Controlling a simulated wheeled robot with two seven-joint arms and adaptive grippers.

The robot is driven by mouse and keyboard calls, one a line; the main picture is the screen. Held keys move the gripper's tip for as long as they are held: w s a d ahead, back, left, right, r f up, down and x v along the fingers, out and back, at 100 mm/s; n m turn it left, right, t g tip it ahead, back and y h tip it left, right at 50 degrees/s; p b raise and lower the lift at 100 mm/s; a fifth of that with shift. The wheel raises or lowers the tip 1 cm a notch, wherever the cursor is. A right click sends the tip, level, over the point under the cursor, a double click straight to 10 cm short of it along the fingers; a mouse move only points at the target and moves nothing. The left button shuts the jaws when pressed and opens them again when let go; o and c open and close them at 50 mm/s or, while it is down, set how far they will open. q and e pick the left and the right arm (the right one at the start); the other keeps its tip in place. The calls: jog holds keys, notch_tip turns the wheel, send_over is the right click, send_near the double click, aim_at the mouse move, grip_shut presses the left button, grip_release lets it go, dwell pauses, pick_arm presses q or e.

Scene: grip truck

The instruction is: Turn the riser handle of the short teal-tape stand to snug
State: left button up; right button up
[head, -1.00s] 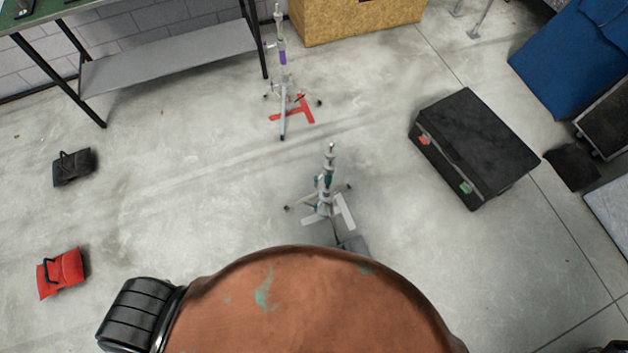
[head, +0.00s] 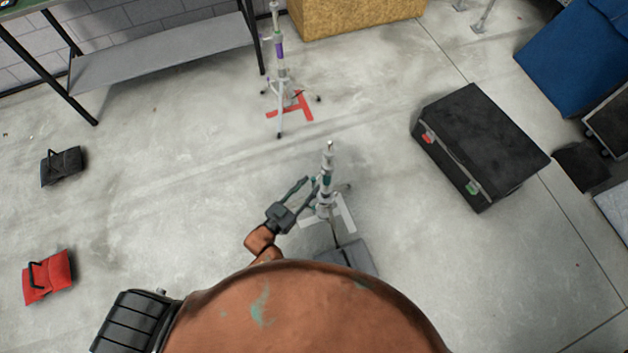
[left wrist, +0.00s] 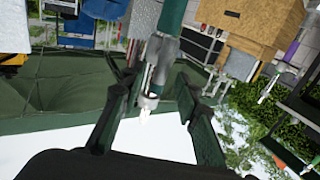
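The short teal-tape stand (head: 326,182) stands upright near the middle of the head view, a teal band around its pole. My left gripper (head: 306,188) is beside the stand's left side, fingers pointing at it. In the left wrist view my left gripper (left wrist: 160,108) has its two dark fingers spread apart. The stand's metal collar (left wrist: 157,68) and teal band (left wrist: 173,14) show between and beyond the fingers. I cannot make out the riser handle clearly, nor whether a finger touches it. My right gripper is in neither view.
A taller purple-tape stand (head: 279,70) stands behind on red floor tape (head: 303,107). A grey bag (head: 346,256) lies at the short stand's foot, by white floor tape (head: 346,210). A black case (head: 480,145) is at the right.

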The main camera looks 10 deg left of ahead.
aim_at(312, 183)
pick_arm(q)
jog(key=shift+x, duration=1.55)
jog(key=shift+c, duration=0.2)
grip_shut()
